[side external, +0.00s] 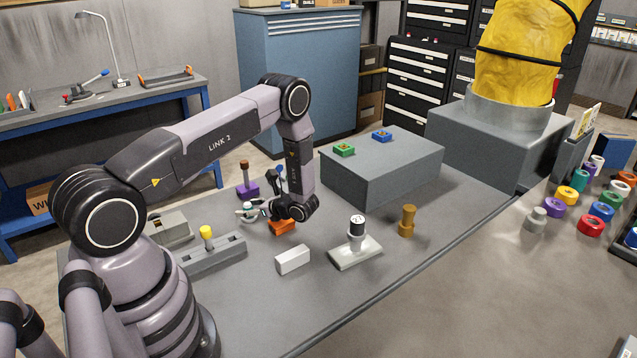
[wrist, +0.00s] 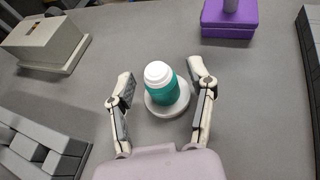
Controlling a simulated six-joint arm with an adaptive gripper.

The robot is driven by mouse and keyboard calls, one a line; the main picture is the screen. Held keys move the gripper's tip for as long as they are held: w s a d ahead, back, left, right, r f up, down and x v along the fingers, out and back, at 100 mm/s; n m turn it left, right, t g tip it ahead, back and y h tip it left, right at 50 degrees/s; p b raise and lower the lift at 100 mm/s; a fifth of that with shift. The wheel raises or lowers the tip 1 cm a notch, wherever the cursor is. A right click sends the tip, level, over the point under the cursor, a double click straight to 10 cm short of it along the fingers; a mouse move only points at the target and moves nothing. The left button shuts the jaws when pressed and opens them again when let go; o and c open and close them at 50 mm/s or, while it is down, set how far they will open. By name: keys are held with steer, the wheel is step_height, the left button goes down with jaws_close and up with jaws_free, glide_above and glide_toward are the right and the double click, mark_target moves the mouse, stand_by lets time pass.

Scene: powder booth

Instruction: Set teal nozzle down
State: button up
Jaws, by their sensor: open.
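The teal nozzle (wrist: 172,88) has a white cap and a pale round base. It stands upright on the grey table between the fingers of my gripper (wrist: 163,92) in the wrist view. My gripper is open, with a gap between each finger and the nozzle's body. In the side external view the nozzle (side external: 250,209) is small and partly hidden near my gripper (side external: 248,212), low over the table. I cannot tell what, if anything, lies between the pale base and the table.
A purple block (wrist: 227,18) with a post, a grey box (wrist: 44,40) and a grey slotted block (wrist: 38,143) surround it. An orange block (side external: 283,226), white block (side external: 292,260), white stand (side external: 355,253) and brown peg (side external: 407,221) are nearby. The table's front right is clear.

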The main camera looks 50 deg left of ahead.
steer(key=shift+r, duration=0.2)
steer(key=v, duration=0.8)
steer(key=r+v, duration=0.1)
steer(key=v, duration=0.3)
steer(key=s+d+r+n+t+h, duration=0.1)
steer(key=s+d+r+n+h, duration=0.15)
steer(key=r, duration=0.55)
steer(key=s+d+r+n+t+h, duration=0.1)
steer(key=d+r+n+h, duration=0.15)
steer(key=r, duration=0.55)
steer(key=s+d+r+n+h, duration=0.2)
steer(key=r+n, duration=0.1)
steer(key=r, duration=0.5)
steer(key=s+d+r+n+t+h, duration=0.2)
steer(key=s+d+r+t, duration=0.2)
steer(key=s, duration=0.3)
steer(key=s+d+r+n+t+h, duration=0.3)
steer(key=s+d+r+t, duration=0.1)
steer(key=s, duration=0.4)
steer(key=d+r, duration=0.1)
steer(key=d, duration=0.1)
steer(key=shift+s+d+r+t+h, duration=0.25)
steer(key=shift+d+r+t+h, duration=0.05)
steer(key=shift+r, duration=0.1)
